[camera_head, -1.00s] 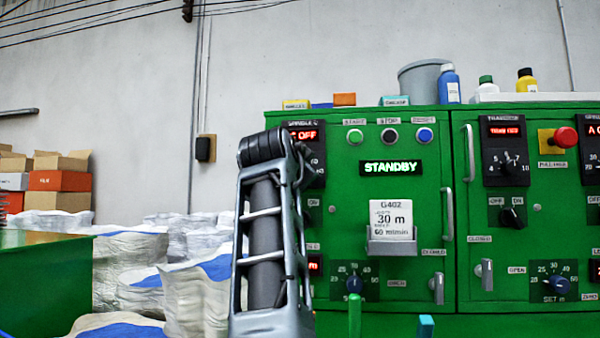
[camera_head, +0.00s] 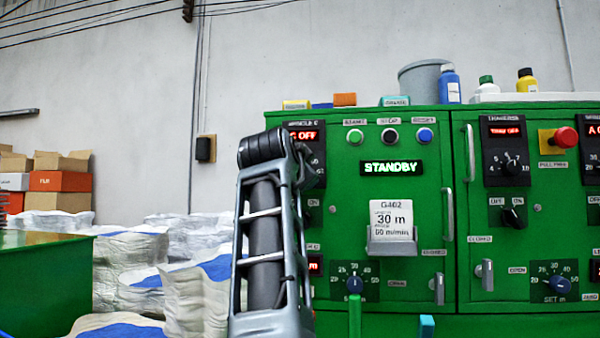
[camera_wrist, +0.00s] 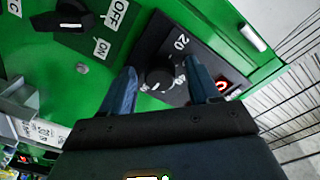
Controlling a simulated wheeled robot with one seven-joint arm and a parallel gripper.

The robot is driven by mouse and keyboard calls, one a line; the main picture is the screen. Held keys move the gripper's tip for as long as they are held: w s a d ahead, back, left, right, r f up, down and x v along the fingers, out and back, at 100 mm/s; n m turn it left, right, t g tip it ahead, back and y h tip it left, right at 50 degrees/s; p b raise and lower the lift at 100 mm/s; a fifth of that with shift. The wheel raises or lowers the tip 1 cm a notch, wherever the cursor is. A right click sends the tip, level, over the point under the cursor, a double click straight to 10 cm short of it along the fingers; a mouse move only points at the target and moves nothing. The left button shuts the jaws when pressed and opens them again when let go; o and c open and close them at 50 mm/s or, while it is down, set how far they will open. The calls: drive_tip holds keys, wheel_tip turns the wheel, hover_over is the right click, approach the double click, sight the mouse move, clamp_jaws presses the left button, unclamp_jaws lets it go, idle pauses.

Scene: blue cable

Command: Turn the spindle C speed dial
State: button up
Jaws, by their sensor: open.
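The spindle C speed dial is a round black knob (camera_wrist: 160,77) on a dark panel with white numbers, seen in the wrist view. My gripper (camera_wrist: 160,74) is open, with one blue finger on each side of the knob. I cannot tell whether either finger touches it. In the head view, the spindle C panel (camera_head: 318,136) is at the upper left of the green cabinet, with a red "C OFF" display. My arm covers most of this panel there and hides the dial and my gripper.
A black OFF/ON switch (camera_wrist: 72,20) lies close to the dial panel in the wrist view. The cabinet (camera_head: 345,215) also carries a card holder (camera_head: 391,247), a door handle (camera_head: 447,215), and a red stop button (camera_head: 566,137). Wrapped bags stand at left.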

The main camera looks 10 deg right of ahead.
drive_tip(key=v, duration=0.7)
drive_tip(key=shift+s+a+b, duration=0.15)
drive_tip(key=shift+s+b, duration=0.15)
drive_tip(key=shift+b, duration=0.15)
